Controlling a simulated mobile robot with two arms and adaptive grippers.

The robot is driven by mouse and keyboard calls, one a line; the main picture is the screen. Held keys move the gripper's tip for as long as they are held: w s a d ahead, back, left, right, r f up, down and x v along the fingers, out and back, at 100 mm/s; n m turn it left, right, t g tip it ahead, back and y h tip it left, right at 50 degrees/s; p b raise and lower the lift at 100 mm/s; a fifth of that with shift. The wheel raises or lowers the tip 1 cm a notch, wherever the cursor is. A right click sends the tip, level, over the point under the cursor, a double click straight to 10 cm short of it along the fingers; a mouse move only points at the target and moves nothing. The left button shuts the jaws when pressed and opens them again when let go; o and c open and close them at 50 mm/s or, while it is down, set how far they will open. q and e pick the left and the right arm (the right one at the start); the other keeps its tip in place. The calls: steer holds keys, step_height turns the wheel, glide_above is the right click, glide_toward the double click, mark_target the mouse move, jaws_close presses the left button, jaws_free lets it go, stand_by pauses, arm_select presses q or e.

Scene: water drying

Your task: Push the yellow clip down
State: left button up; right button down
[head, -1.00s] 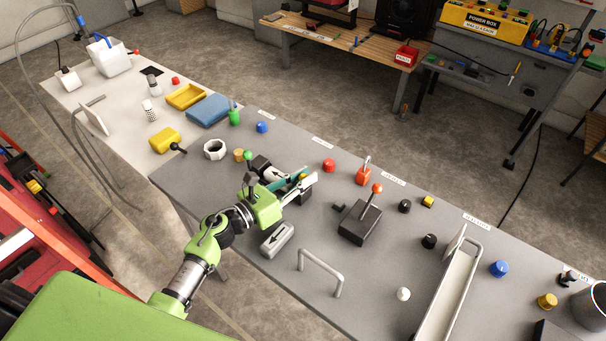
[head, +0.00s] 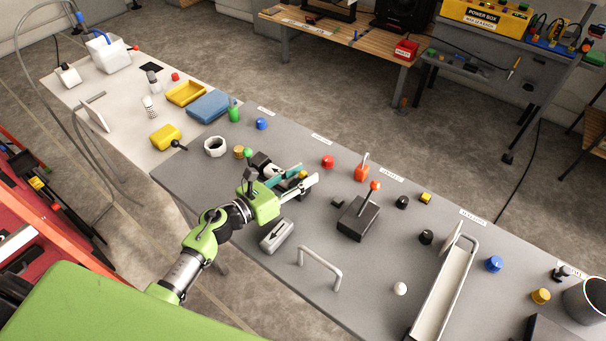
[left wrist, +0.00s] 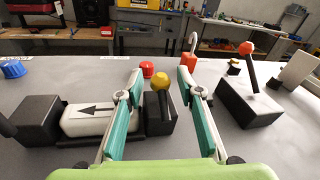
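The yellow clip appears to be the small yellow knob (left wrist: 160,83) on a short lever above a dark block (left wrist: 160,114) in the left wrist view. In the head view a small yellow spot (head: 303,175) shows between the fingers of my left gripper (head: 311,175), mostly hidden by them. In the left wrist view my left gripper (left wrist: 160,77) is open, with one teal-padded finger on each side of the knob. Gaps show between the knob and both fingers. My right gripper is in neither view.
A grey block with a black arrow (head: 277,235) lies near the gripper. A black box with an orange-tipped lever (head: 357,219) and a grey arch handle (head: 320,266) stand to the right. A red button (head: 327,162) and an orange switch (head: 361,172) are behind.

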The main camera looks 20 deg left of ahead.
arm_select(q)
steer(key=v, duration=1.1)
steer(key=shift+s, duration=0.15)
